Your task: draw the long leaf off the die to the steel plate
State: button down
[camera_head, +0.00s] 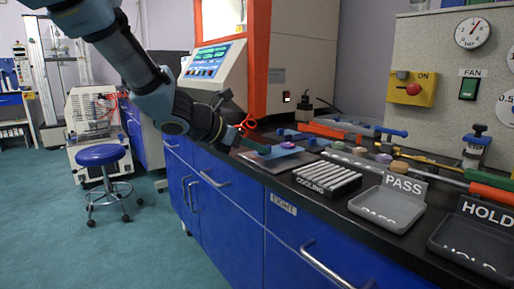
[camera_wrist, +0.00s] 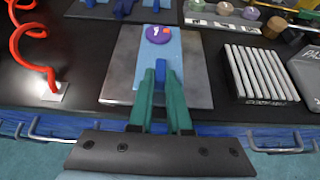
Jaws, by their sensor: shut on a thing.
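The long leaf is a light blue strip (camera_wrist: 181,48) in the wrist view, lying over the grey steel plate (camera_wrist: 122,78). A purple disc (camera_wrist: 158,34) with small marks sits on its far part. My gripper (camera_wrist: 161,72) has green fingers shut on a darker blue tab at the leaf's near part. In the head view, the leaf (camera_head: 299,156) and purple disc (camera_head: 288,145) show over the plate (camera_head: 277,169), with my gripper (camera_head: 262,150) at the left. I cannot tell whether the leaf touches the plate everywhere. I cannot make out the die for certain.
A ribbed cooling rack (camera_head: 326,179) stands right of the plate, then the PASS tray (camera_head: 357,205) and HOLD tray (camera_head: 440,250). A red coil (camera_wrist: 36,62) stands left of the plate in the wrist view. Tools and colored pieces lie behind. The counter's front edge is close.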

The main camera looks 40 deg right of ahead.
jog(key=shift+f, duration=0.4)
jog(key=c, duration=0.8)
grip_release()
jog(key=shift+a+r, duration=0.45)
jog(key=shift+a, duration=0.05)
jog(key=p+v, duration=0.3)
jog(key=v, duration=0.3)
jog(key=shift+d+r, duration=0.15)
